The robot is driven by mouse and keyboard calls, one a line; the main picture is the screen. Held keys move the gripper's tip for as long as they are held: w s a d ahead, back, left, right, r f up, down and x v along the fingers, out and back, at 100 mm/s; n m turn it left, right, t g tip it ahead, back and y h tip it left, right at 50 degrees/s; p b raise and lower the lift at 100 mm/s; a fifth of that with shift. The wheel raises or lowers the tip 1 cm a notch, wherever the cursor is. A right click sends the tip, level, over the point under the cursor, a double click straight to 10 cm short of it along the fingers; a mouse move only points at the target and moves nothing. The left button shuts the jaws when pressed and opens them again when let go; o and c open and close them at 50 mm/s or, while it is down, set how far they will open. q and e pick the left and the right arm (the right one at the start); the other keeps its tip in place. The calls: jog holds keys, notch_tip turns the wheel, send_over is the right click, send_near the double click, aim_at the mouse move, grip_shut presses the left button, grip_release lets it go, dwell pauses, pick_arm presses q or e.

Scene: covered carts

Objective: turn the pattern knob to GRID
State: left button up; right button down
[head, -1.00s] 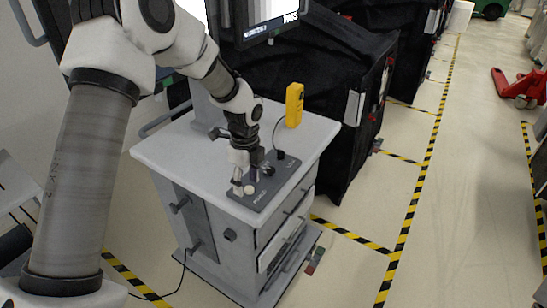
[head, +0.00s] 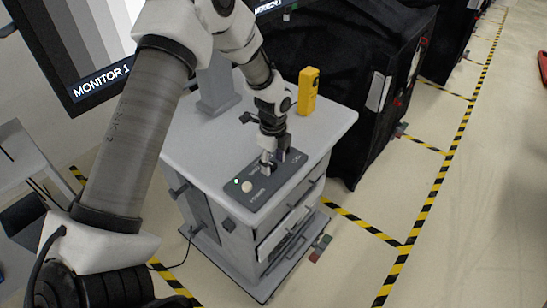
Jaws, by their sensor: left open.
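The dark control panel (head: 262,201) lies on top of the grey cart, near its front edge. My left gripper (head: 275,163) is open and points down over the middle and right part of the panel. Its fingers hide that part, so I cannot make out the pattern knob or its setting, nor whether the fingers touch it. The monitor (head: 84,93) at upper left shows vertical grey bars and the label MONITOR 1. My right gripper is out of view.
The grey cart (head: 205,148) carries a yellow handheld device (head: 308,90) at the back right of its top. Black covered carts (head: 345,100) stand behind and to the right. Yellow-black floor tape (head: 432,190) marks the open floor on the right.

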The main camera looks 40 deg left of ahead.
pick_arm(q)
jog(key=shift+w+f, duration=0.1)
jog(key=shift+s+r, duration=0.2)
jog(key=shift+s, duration=0.1)
jog(key=c, duration=0.3)
jog(key=shift+s, duration=0.1)
jog(key=c, duration=0.6)
grip_shut()
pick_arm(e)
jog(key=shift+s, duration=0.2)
